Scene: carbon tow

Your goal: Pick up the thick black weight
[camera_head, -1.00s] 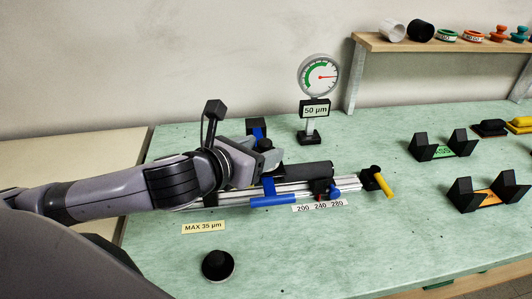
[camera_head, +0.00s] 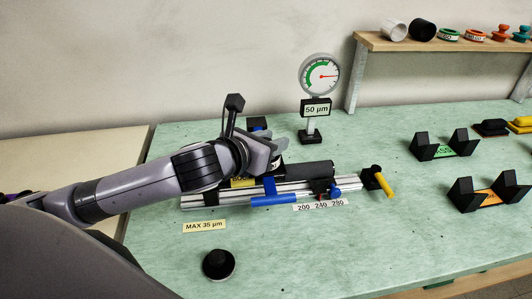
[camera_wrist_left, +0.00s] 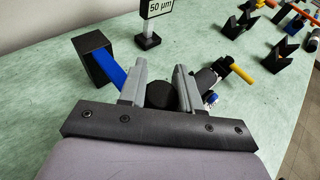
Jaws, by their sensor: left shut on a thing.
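My left gripper (camera_head: 276,150) is over the left part of the aluminium rail (camera_head: 225,195). In the left wrist view its two grey fingers (camera_wrist_left: 160,88) are closed on a dark round thing, which looks like the thick black weight (camera_wrist_left: 160,96). Most of the weight is hidden by the fingers and palm. A black roller (camera_head: 305,171) lies along the rail, just right of the gripper. Another black round piece with a knob (camera_head: 218,263) stands on the table in front. My right gripper is not in view.
A dial gauge (camera_head: 320,75) marked 50 µm stands behind the rail. A blue handle (camera_head: 275,201) and a yellow handle (camera_head: 383,183) stick out at the rail. Black V-block stands (camera_head: 488,194) are at the right. The front middle of the green table is clear.

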